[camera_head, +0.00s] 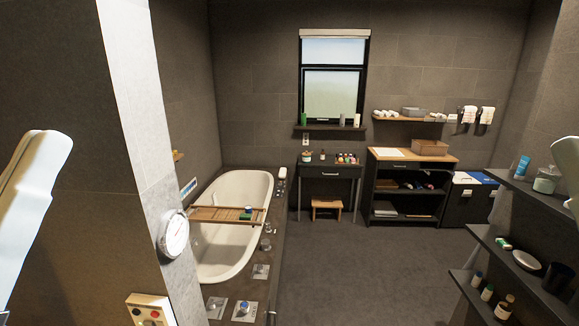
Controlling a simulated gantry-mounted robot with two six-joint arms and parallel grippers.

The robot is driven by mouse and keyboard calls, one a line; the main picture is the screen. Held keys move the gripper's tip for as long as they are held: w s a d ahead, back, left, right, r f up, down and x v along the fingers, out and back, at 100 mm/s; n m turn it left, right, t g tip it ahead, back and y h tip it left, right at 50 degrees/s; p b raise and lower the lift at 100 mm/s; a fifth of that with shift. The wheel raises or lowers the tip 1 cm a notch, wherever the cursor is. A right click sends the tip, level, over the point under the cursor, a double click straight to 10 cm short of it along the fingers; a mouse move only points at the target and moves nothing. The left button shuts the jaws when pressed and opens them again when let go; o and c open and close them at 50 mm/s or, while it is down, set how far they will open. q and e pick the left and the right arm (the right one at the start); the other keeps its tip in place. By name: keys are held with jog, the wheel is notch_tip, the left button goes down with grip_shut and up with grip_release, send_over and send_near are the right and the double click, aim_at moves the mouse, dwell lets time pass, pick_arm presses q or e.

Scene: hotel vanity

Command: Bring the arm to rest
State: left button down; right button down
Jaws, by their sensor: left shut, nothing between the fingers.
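A smooth white link of my left arm rises along the left edge of the head view, in front of the dark wall. No fingers show on it, so my left gripper is not in view. A small piece of my white right arm shows at the right edge, beside the shelves. My right gripper is not in view either. No object is seen in contact with either visible arm part.
A wall corner with a round white dial (174,234) and a button panel (150,311) stands near my left arm. Shelves (525,206) with bottles and jars are close at the right. A bathtub (216,257) lies beyond. The middle floor (345,268) is clear.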

pick_arm(q)
notch_tip(320, 180, up, 24)
jog(key=a+n+y+p, duration=0.1)
jog(key=a+y+p, duration=0.1)
jog(key=p, duration=2.3)
jog(key=shift+a+r+t+y, duration=0.25)
jog(key=shift+t+y, duration=0.05)
jog(key=shift+y, duration=0.5)
